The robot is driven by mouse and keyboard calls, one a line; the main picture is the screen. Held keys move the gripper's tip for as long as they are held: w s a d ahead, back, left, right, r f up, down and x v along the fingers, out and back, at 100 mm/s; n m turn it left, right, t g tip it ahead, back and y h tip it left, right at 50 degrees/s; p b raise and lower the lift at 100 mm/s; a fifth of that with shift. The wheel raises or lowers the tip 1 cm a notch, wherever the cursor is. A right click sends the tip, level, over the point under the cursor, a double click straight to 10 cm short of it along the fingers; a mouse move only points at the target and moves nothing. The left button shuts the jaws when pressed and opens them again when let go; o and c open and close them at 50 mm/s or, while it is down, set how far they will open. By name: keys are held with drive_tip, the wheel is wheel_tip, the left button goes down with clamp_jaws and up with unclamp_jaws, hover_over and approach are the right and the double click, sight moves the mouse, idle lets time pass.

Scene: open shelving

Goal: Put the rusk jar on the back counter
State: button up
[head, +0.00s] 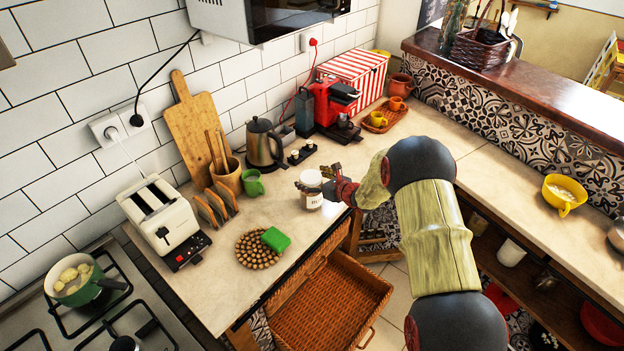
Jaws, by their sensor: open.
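A small glass jar (311,200) with a pale lid and a white label stands upright near the front edge of the light counter (215,285) along the tiled wall. It appears to be the rusk jar, but the label is too small to read for sure. My gripper (316,186) reaches in from the right at the jar's upper part. Its fingers are open and close about the jar; whether they touch it cannot be told. My arm hides part of the counter corner. Which counter counts as the back one is not clear from this view.
A kettle (264,145), toaster (165,220), woven trivet (256,252) with green sponge (275,239) and red coffee machine (327,103) share the counter. An open wicker drawer (330,305) juts out below. The right counter (500,170) has clear room left of the yellow bowl (564,194).

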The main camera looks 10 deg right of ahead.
drive_tip(key=shift+r, duration=0.15)
drive_tip(key=shift+s+d+r, duration=0.15)
drive_tip(key=shift+s, duration=0.05)
drive_tip(key=p+v, duration=0.1)
drive_tip(key=v, duration=1)
drive_tip(key=s+a+r+n+g+y, duration=0.3)
drive_tip(key=s+a+r+n, duration=0.35)
drive_tip(key=a+r, duration=0.3)
drive_tip(key=s+a+r+n+g, duration=0.25)
drive_tip(key=s+r+n, duration=0.2)
drive_tip(key=s, duration=0.25)
drive_tip(key=s+a+r+n+g, duration=0.1)
drive_tip(key=s+a+r+n, duration=0.25)
drive_tip(key=s+n, duration=0.25)
drive_tip(key=s+d+r+n+h, duration=0.2)
drive_tip(key=s+d+n+h, duration=0.2)
drive_tip(key=s+n, duration=0.3)
drive_tip(key=s+d+r+n+h, duration=0.3)
drive_tip(key=s+d+n+h, duration=0.2)
drive_tip(key=s, duration=0.9)
drive_tip(key=d+n, duration=0.2)
drive_tip(key=shift+s+d, duration=0.35)
